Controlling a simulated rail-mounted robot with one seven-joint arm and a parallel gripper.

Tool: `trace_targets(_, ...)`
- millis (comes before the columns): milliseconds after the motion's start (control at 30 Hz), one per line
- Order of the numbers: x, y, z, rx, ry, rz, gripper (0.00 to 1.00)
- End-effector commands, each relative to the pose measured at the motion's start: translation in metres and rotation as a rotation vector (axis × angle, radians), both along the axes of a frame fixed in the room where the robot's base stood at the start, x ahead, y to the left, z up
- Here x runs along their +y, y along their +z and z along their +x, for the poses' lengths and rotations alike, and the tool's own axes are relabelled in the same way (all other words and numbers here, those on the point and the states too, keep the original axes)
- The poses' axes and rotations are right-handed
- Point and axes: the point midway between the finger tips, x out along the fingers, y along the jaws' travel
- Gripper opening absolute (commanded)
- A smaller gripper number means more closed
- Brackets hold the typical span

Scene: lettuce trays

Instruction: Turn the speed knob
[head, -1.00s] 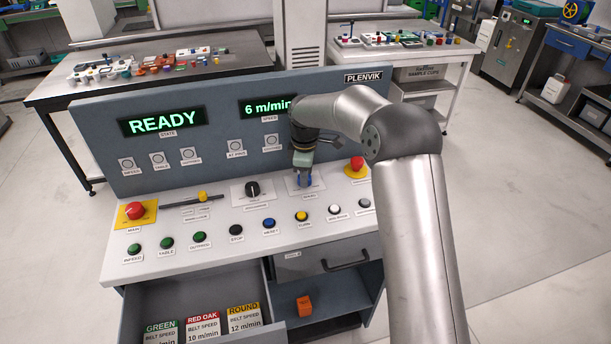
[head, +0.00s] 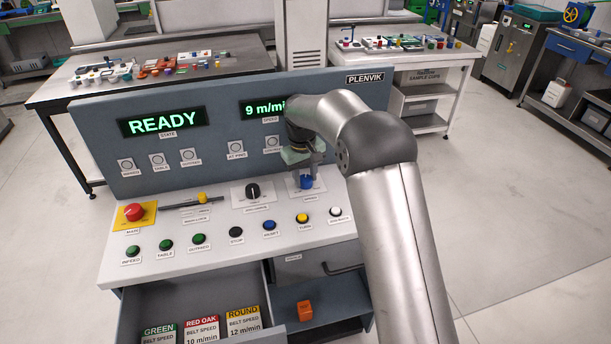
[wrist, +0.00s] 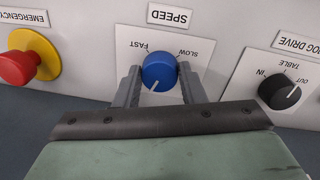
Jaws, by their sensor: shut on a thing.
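The blue speed knob (head: 306,182) stands on the sloping console top under my arm. In the wrist view the knob (wrist: 159,72) sits on a white plate marked FAST and SLOW, with a SPEED label (wrist: 170,15). Its white pointer line is turned toward the lower left in that view. My gripper (wrist: 158,85) has one finger on each side of the knob and is shut on it. In the head view my gripper (head: 305,168) comes down on the knob from above. The speed display (head: 263,108) reads 9 m/min, its right end partly hidden by my arm.
The black jog drive knob (wrist: 279,92) and the red emergency button (wrist: 18,66) flank the speed knob. A row of push buttons, including blue reset (head: 269,225), lies in front. An open drawer (head: 200,300) holds belt speed cards for green, red oak and round.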

Motion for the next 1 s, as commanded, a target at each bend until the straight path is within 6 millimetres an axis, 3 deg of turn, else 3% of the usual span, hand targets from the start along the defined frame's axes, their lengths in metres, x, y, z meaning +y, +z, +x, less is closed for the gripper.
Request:
trace_targets(500,0.0019,0.0017,0.0012,-0.004,-0.337,0.001,0.14)
trace_targets(1000,0.0016,0.0019,0.0014,-0.005,-0.402,0.001,0.14)
